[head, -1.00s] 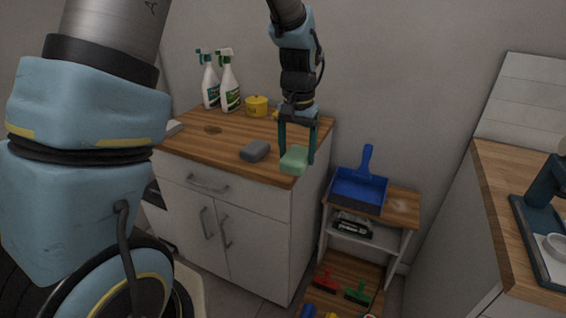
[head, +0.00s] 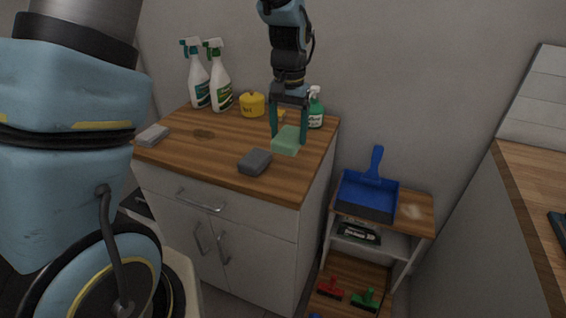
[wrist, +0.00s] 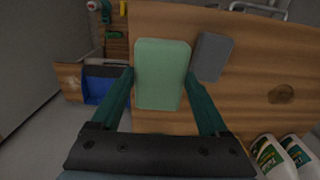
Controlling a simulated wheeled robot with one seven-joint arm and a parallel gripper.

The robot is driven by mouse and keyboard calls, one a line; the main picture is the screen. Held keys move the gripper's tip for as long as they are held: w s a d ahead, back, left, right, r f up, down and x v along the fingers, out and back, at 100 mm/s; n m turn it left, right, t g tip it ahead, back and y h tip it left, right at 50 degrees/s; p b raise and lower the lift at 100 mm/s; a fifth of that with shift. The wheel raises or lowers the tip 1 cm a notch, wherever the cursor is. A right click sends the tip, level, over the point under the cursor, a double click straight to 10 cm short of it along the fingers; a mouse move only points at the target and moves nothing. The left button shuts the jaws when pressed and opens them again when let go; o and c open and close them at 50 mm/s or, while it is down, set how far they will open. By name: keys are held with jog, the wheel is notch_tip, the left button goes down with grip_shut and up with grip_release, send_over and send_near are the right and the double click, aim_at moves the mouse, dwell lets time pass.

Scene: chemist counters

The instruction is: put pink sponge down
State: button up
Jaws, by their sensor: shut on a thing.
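No pink sponge shows in these views. My gripper (head: 288,130) is shut on a light green sponge (head: 286,143), with one finger on each side of it. The sponge is over the right part of the wooden counter top (head: 225,165); I cannot tell whether it touches the wood. In the wrist view the green sponge (wrist: 162,74) sits between the fingers of my gripper (wrist: 162,82). A dark grey sponge (head: 254,162) lies on the counter, left of and nearer than the green one; it also shows in the wrist view (wrist: 212,56).
A light grey block (head: 152,135) lies at the counter's left. Two white spray bottles (head: 220,82), a yellow pot (head: 252,104) and a green spray bottle (head: 315,108) stand at the back. A blue dustpan (head: 368,190) sits on the low shelf at right. The counter's middle is clear.

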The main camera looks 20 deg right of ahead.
notch_tip(320, 180, down, 9)
jog(key=shift+f+p, duration=0.15)
jog(key=shift+p, duration=1.1)
jog(key=shift+f, duration=0.2)
jog(key=o, duration=1.3)
jog(key=shift+r, duration=0.1)
notch_tip(320, 180, up, 12)
jog(key=b, duration=0.2)
jog(key=shift+r+b, duration=0.1)
jog(key=shift+b, duration=0.25)
jog(key=s+a+n, duration=0.1)
jog(key=a+n, duration=0.1)
jog(key=a, duration=0.8)
jog(key=s+a+n+t, duration=0.1)
jog(key=a+n, duration=0.2)
jog(key=a, duration=0.7)
jog(key=s+a+n, duration=0.1)
jog(key=a+n, duration=0.1)
jog(key=a, duration=0.8)
jog(key=shift+s+t, duration=0.3)
jog(key=shift+s, duration=0.1)
